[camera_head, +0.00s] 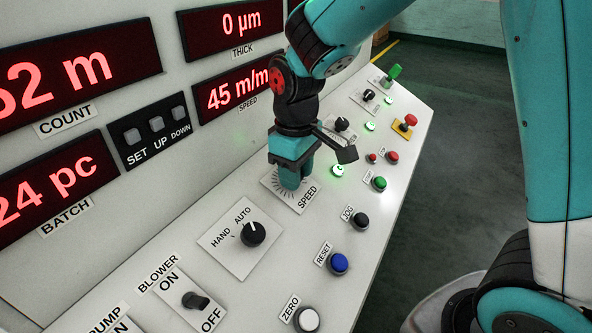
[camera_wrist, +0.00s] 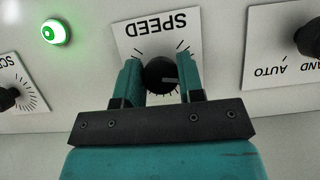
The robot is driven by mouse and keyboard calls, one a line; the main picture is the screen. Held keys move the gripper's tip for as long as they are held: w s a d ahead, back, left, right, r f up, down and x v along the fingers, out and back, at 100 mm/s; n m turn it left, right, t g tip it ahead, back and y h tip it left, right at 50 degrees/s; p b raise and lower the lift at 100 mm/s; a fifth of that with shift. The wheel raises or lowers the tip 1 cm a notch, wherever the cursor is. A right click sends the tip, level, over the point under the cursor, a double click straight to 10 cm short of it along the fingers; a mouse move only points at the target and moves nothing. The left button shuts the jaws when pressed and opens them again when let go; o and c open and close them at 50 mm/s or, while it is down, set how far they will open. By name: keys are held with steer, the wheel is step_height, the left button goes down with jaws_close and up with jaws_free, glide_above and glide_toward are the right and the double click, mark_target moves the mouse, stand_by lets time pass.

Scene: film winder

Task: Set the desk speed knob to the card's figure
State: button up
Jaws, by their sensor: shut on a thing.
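The speed knob (camera_wrist: 160,75) is a round black knob with a pale pointer line, on a white plate marked SPEED (camera_wrist: 133,38) with tick marks around it. My gripper (camera_wrist: 161,80) is shut on this knob, a teal finger on each side of it. In the head view my gripper (camera_head: 289,177) stands over the SPEED plate (camera_head: 312,201) and hides the knob. The speed display (camera_head: 238,93) reads 45 m/m in red. I see no card in either view.
Near my gripper are the HAND/AUTO knob (camera_head: 252,234), the black JOG button (camera_head: 360,221), the blue RESET button (camera_head: 338,263) and the green button (camera_head: 379,183). A lit green lamp (camera_head: 338,170) sits close to my gripper. The BLOWER switch (camera_head: 196,301) is at the front.

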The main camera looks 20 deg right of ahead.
steer(key=m+y+p, duration=0.1)
steer(key=m, duration=0.1)
steer(key=m+g+y+p, duration=0.1)
steer(key=m, duration=0.1)
steer(key=shift+r, duration=0.2)
steer(key=m+y+p, duration=0.2)
steer(key=m+p, duration=0.1)
steer(key=m, duration=0.2)
steer(key=shift+w+d, duration=0.1)
steer(key=m+y+p, duration=0.2)
steer(key=m, duration=0.2)
steer(key=shift+t, duration=0.4)
steer(key=m+y, duration=0.1)
steer(key=m, duration=0.1)
steer(key=m+t+p, duration=0.1)
steer(key=m, duration=0.2)
steer(key=shift+f+t+y, duration=0.15)
steer(key=shift+t+y, duration=0.15)
steer(key=shift+y, duration=0.1)
steer(key=shift+m, duration=0.3)
steer(key=o, duration=0.9)
